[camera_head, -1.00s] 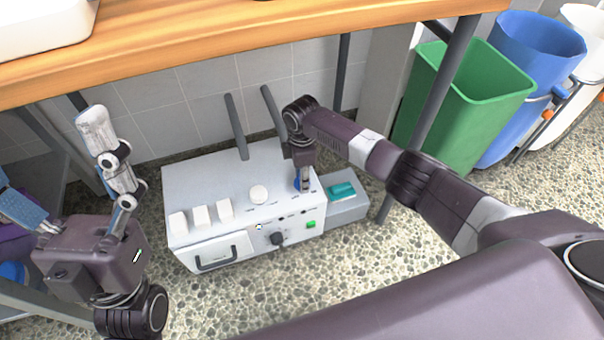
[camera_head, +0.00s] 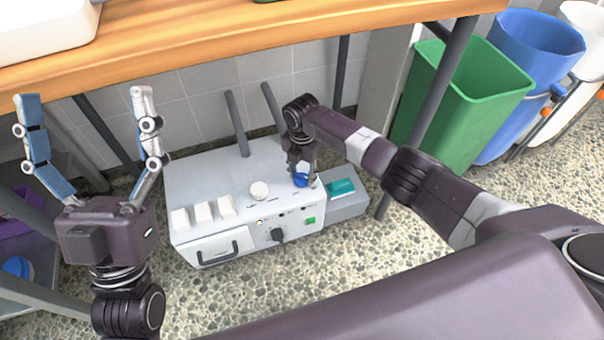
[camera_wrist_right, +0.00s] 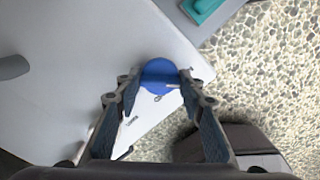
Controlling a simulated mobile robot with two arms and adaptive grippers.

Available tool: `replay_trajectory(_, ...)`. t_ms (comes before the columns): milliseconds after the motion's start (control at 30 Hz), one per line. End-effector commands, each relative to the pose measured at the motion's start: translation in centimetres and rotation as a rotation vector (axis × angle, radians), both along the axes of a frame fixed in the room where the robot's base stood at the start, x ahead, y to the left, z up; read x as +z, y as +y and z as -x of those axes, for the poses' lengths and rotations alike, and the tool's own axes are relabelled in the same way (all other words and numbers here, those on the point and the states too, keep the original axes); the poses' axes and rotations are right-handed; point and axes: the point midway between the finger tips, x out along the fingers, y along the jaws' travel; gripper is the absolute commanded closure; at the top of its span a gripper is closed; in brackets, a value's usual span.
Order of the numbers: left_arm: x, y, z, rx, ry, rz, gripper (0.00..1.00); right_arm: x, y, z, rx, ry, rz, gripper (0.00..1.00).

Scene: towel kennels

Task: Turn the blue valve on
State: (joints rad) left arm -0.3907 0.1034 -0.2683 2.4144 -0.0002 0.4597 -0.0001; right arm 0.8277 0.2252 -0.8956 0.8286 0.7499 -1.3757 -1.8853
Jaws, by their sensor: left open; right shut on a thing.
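The blue valve (camera_head: 301,180) is a round knob on top of the white box-shaped machine (camera_head: 190,178) under the table. It also shows in the right wrist view (camera_wrist_right: 159,76). My right gripper (camera_head: 302,178) reaches down from above with its fingers on either side of the valve, shut on it. In the right wrist view the two fingertips (camera_wrist_right: 160,80) meet the valve's left and right edges. My left gripper (camera_head: 88,108) is open and empty, raised at the left, away from the machine, with its fingers pointing up.
A white round knob (camera_head: 259,190) and several white blocks sit on the machine. A grey box with a teal top (camera_head: 341,187) adjoins it. The wooden tabletop (camera_head: 250,35) hangs above. Table legs, a green bin (camera_head: 470,95) and a blue bin (camera_head: 535,50) stand right.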

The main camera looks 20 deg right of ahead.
Motion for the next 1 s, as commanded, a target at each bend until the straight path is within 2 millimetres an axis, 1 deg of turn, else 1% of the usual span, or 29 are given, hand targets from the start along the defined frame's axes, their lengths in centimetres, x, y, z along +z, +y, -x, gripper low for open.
replay_trajectory(233,0.01,-0.01,0.01,0.0,0.0,0.0,0.14,-0.01,0.2,0.08,0.075,0.002,-0.004,0.88)
replay_trajectory(733,0.01,-0.01,0.02,0.0,0.0,0.0,0.14,-0.01,0.22,0.1,0.092,0.003,-0.003,0.88)
replay_trajectory(767,0.01,-0.01,0.01,0.0,0.0,0.0,0.14,-0.01,0.21,0.11,0.092,0.003,-0.003,0.62)
replay_trajectory(900,0.01,-0.01,0.01,0.0,0.0,0.0,0.14,-0.01,0.16,0.08,0.091,0.002,-0.002,0.46)
replay_trajectory(1000,0.01,0.0,0.01,0.0,0.0,0.0,0.14,-0.01,0.12,0.07,0.091,0.001,-0.001,0.46)
